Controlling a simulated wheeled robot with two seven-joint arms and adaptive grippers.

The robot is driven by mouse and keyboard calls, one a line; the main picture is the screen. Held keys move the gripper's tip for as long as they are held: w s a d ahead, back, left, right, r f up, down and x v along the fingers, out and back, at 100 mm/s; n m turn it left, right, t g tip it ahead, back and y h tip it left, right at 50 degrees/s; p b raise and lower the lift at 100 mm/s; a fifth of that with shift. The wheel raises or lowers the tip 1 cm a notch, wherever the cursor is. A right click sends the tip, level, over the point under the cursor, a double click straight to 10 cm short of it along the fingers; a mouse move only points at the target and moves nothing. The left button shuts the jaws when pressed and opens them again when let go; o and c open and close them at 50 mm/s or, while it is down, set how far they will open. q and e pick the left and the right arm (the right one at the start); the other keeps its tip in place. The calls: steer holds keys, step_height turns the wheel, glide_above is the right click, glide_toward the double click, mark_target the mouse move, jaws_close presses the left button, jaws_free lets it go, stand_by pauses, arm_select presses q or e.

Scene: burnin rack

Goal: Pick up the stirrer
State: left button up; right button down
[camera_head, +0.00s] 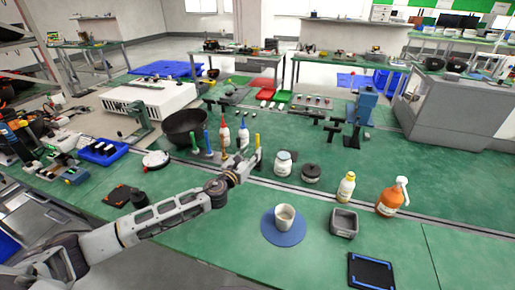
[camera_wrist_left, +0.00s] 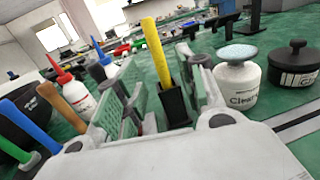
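A yellow-handled tool (camera_wrist_left: 157,52), which I take to be the stirrer, stands nearly upright with a black lower part. In the left wrist view it is between the green-padded fingers of my left gripper (camera_wrist_left: 160,98), with a visible gap on the left. The gripper looks open around it; contact on the right side is unclear. In the head view the yellow handle (camera_head: 257,141) shows just beyond my left gripper (camera_head: 246,163). Its lower end is hidden there. My right gripper is in neither view.
A white jar (camera_wrist_left: 237,82) and black pot (camera_wrist_left: 294,66) stand right. A white cup (camera_head: 284,217) sits on a blue mat (camera_head: 283,239) nearer me.

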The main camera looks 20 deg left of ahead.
mark_target(257, 147)
arm_select(q)
steer(key=shift+w+d, duration=0.1)
steer(key=shift+w, duration=0.1)
stand_by(0.3)
steer(key=shift+w+d, duration=0.25)
steer(key=shift+w, duration=1)
steer(key=shift+w+d, duration=0.2)
steer(key=shift+w, duration=1.05)
jaws_close()
